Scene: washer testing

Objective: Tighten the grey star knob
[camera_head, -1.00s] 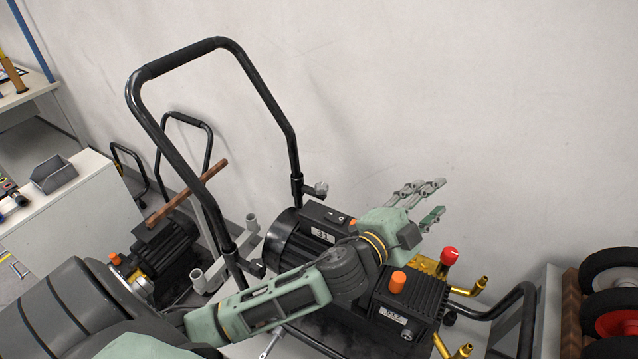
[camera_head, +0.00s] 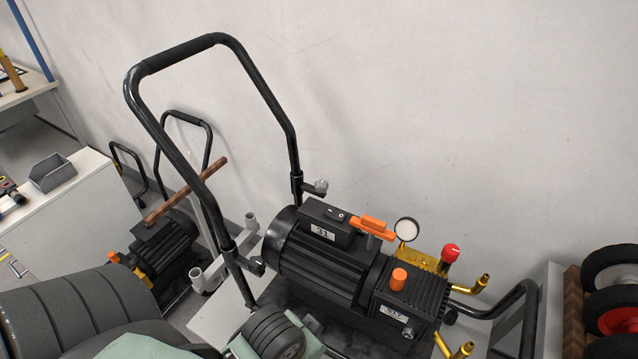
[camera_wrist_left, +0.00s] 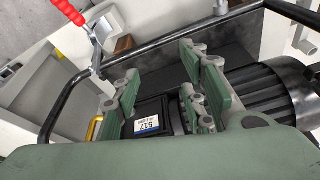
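A small grey knob (camera_head: 320,186) sits at the right-hand joint of the black tube handle (camera_head: 262,90) on the pressure washer, and nothing touches it. A darker knob (camera_head: 258,268) is at the left-hand handle joint. In the left wrist view my left gripper (camera_wrist_left: 160,98) is open, with its green and grey fingers spread and no object held between them. The washer's label 517 (camera_wrist_left: 147,124) and black body show beyond the fingers. The left gripper is outside the head view, where only part of my arm shows at the bottom. My right gripper is in neither view.
The washer has a motor (camera_head: 318,268), an orange lever (camera_head: 373,227), a gauge (camera_head: 405,229) and a red knob (camera_head: 450,254). Wheels (camera_head: 612,300) stand at right, another washer (camera_head: 165,250) at left. A red-handled tool (camera_wrist_left: 70,12) shows in the wrist view. The wall behind is bare.

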